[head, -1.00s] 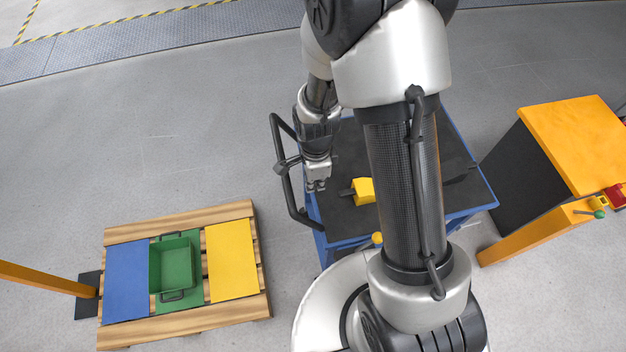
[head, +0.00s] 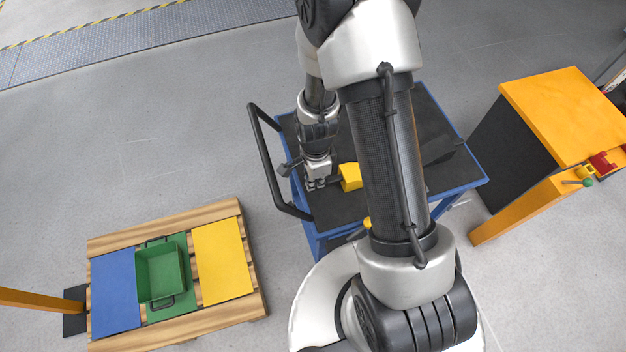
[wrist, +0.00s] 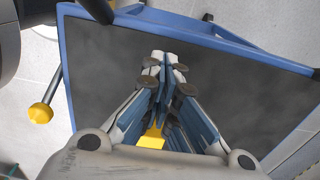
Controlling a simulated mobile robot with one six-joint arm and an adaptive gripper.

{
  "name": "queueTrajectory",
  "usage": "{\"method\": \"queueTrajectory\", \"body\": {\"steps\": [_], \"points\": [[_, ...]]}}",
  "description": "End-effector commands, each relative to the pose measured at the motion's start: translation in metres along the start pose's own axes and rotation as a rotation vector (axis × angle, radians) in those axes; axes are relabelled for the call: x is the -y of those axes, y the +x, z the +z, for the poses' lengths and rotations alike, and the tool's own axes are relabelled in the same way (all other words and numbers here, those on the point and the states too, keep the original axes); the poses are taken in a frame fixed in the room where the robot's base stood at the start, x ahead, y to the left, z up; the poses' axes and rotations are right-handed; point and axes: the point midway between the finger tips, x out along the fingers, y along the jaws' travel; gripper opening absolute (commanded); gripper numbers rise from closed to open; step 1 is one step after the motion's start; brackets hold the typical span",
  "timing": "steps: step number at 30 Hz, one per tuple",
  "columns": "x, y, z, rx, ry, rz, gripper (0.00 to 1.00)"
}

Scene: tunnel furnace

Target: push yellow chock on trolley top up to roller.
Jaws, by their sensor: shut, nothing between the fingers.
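The yellow chock (head: 350,176) lies on the dark top of the blue-framed trolley (head: 345,205), partly beside my arm in the head view. A small dark tab shows at its left side. My gripper (head: 317,185) is shut and empty, low over the trolley top just left of the chock. I cannot tell whether they touch. In the wrist view my gripper (wrist: 163,65) points at the trolley top (wrist: 230,85), and a bit of the yellow chock (wrist: 152,139) shows between the finger links. A dark shape (head: 437,150) right of my arm may be the roller; my arm hides part of it.
A black handle (head: 268,160) stands out from the trolley's left side. A yellow knob (head: 367,222) is at its near edge. A pallet (head: 220,212) with a green bin (head: 162,272) lies at left, an orange stand (head: 565,110) at right.

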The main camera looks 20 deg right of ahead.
Motion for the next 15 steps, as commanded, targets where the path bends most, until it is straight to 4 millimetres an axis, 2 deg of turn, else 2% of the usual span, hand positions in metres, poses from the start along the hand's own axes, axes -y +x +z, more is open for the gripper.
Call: {"method": "queueTrajectory", "body": {"steps": [4,12,15], "points": [[0.000,0.000,-0.007,0.000,0.004,0.000,0.00],[0.001,0.000,-0.061,0.000,0.007,-0.001,0.00],[0.000,0.000,-0.071,-0.001,0.003,-0.001,0.00]]}}
